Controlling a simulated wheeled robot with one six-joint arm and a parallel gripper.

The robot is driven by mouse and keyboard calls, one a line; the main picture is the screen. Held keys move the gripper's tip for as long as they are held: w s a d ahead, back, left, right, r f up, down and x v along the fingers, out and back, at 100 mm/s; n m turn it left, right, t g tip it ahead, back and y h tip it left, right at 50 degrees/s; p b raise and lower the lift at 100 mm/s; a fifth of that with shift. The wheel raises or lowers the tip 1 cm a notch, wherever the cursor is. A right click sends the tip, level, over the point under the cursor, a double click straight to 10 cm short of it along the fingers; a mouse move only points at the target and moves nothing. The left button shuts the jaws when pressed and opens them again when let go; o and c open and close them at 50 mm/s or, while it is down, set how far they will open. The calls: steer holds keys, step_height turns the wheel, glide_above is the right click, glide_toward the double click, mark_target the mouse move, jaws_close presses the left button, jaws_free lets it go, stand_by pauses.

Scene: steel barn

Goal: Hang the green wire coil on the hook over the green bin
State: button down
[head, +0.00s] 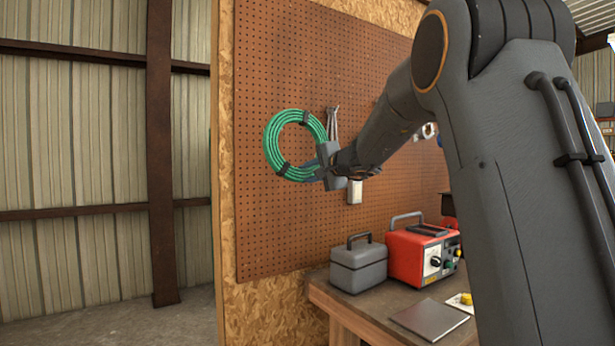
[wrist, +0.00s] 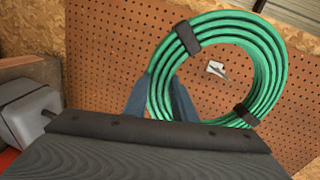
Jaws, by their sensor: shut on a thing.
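The green wire coil (head: 272,147) with dark ties hangs upright from my gripper (head: 321,164), in front of the pegboard in the head view. My gripper is shut on the coil's lower right side there. In the wrist view the two blue-grey fingers (wrist: 160,98) clasp the near-left side of the coil (wrist: 262,62). A small white plate with a dark prong, apparently a hook (wrist: 217,68), shows on the board through the coil's opening. I cannot tell whether the coil touches it. I cannot make out a green bin in either view.
The brown pegboard (head: 275,60) stands in a chipboard frame. Tools (head: 332,120) hang just right of the coil. Below, a wooden bench (head: 345,306) bears a grey toolbox (head: 358,268), a red unit (head: 410,262) and a flat metal plate (head: 430,319). Board left of the coil is clear.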

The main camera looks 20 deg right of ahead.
steer(key=shift+w+a+r, duration=0.1)
steer(key=shift+w+r, duration=0.15)
steer(key=shift+w, duration=0.1)
steer(key=shift+r+p+x, duration=0.1)
steer(key=shift+p+x, duration=0.9)
steer(key=shift+x, duration=0.25)
steer(key=shift+r+p+x, duration=0.15)
steer(key=shift+p+x, duration=0.8)
steer(key=shift+x, duration=0.35)
steer(key=p+x, duration=0.3)
steer(key=x, duration=0.3)
steer(key=shift+f, duration=0.2)
steer(key=shift+a+f, duration=0.1)
steer(key=shift+f, duration=0.15)
steer(key=c, duration=1.4)
jaws_free()
steer(key=shift+r, duration=0.1)
